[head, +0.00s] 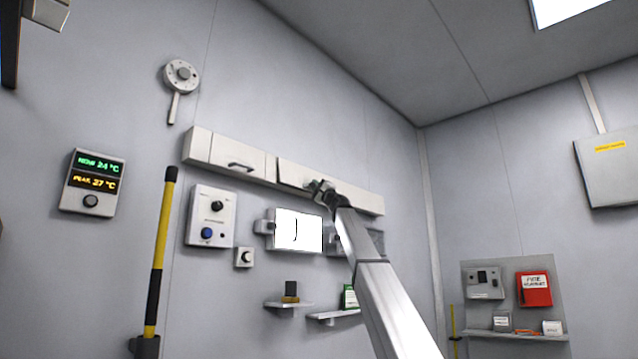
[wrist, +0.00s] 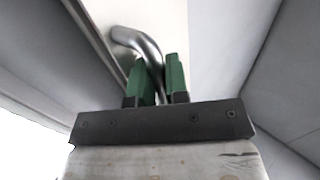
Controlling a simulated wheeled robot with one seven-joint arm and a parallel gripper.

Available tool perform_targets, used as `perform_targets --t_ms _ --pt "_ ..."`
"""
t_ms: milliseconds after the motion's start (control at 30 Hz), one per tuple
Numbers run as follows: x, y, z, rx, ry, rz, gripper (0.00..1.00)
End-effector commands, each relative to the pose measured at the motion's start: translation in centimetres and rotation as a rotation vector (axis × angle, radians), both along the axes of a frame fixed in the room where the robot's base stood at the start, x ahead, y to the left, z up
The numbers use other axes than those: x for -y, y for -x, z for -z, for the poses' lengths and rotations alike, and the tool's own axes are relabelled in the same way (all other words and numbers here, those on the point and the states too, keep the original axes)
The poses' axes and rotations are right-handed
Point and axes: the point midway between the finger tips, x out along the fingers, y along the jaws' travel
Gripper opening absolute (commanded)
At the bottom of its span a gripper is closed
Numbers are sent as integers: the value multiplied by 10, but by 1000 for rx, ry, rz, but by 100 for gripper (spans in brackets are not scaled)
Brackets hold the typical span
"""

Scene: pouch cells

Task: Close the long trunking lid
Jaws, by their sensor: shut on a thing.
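The long trunking lid (head: 294,172) is on the right part of the white wall trunking (head: 198,146) in the head view. Its left edge stands out a little from the trunking, so it looks partly open; my arm hides part of it. My gripper (head: 321,187) is at the lid's front. In the wrist view its green fingers (wrist: 158,78) are shut on the lid's curved metal handle (wrist: 138,42), and a pale lid face shows behind.
A shorter lid with a dark handle (head: 240,166) lies flush to the left. Below are a control box (head: 210,228), a white screen (head: 297,232) and small shelves (head: 287,305). A yellow-black pole (head: 160,250) stands at left.

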Motion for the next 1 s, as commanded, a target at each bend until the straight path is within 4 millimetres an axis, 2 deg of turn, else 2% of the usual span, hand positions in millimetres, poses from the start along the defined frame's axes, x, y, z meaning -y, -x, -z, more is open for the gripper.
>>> perform_targets --t_ms 300,900,933,967,1000 --pt "-13 -9 7 -1 -1 -4 0" --pt "-17 -12 9 -1 -1 -4 0" --pt "-17 -12 9 -1 -1 -4 18" --pt "-17 -12 9 -1 -1 -4 24" --pt "-17 -12 9 -2 -1 -3 24"
